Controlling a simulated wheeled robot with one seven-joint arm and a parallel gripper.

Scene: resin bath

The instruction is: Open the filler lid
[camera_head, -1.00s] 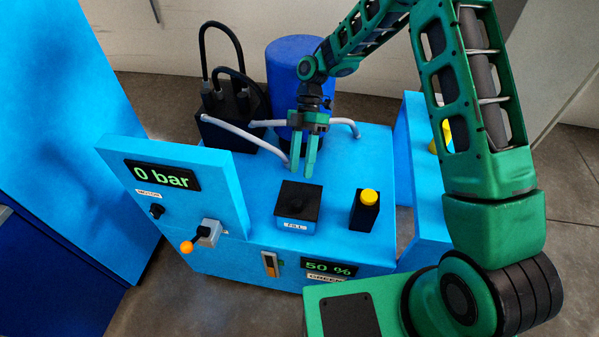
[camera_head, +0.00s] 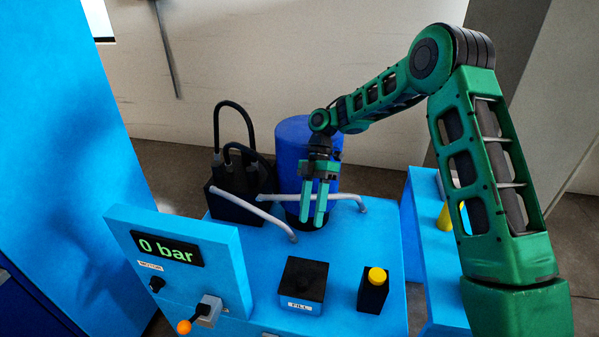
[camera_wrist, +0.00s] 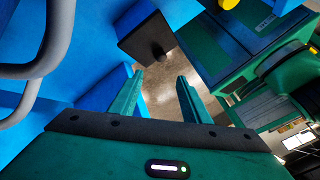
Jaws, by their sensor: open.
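The filler lid (camera_head: 305,273) is a square black cap with a white FILL label on its front face, on the blue machine's top. It lies flat and looks shut. My gripper (camera_head: 311,222) points down, open and empty. It shows behind and above the lid in the head view, apart from it. In the wrist view the black lid (camera_wrist: 137,37) with its dark knob (camera_wrist: 157,54) appears beyond the open fingers (camera_wrist: 160,77), above them in the picture. Nothing is between the fingers.
A black block with a yellow cap (camera_head: 376,275) stands right of the lid. Grey pipes (camera_head: 262,215) run near my gripper, with a dark blue drum (camera_head: 293,150) behind it. A panel reading 0 bar (camera_head: 168,250) rises at left. An orange-tipped lever (camera_head: 186,326) sticks out below it.

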